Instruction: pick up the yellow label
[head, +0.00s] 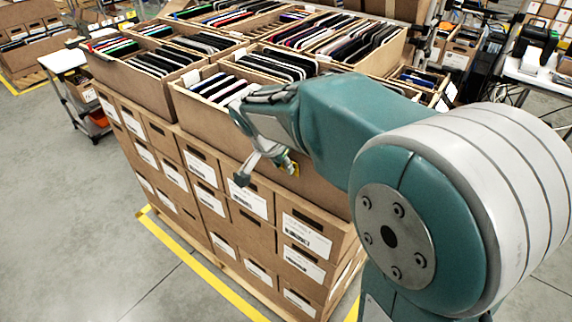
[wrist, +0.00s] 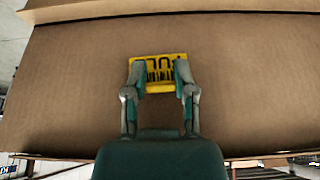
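The yellow label (wrist: 159,72) has black print and a barcode. In the wrist view it lies against the brown face of a carton (wrist: 75,85). My gripper (wrist: 159,75) is open, with its two fingertips apart and overlapping the label's left and right ends. The middle of the label shows between them. I cannot tell whether the fingertips touch it. In the head view my gripper (head: 264,172) is at the front side of an open-topped carton (head: 205,118), and a small yellow bit of the label (head: 294,169) shows beside a finger.
Several open cartons filled with upright folders stand on top of stacked closed boxes (head: 253,232) with white labels. The stack sits on a pallet edged by yellow floor tape (head: 205,272). A white cart (head: 66,60) stands at the left. The grey floor at lower left is clear.

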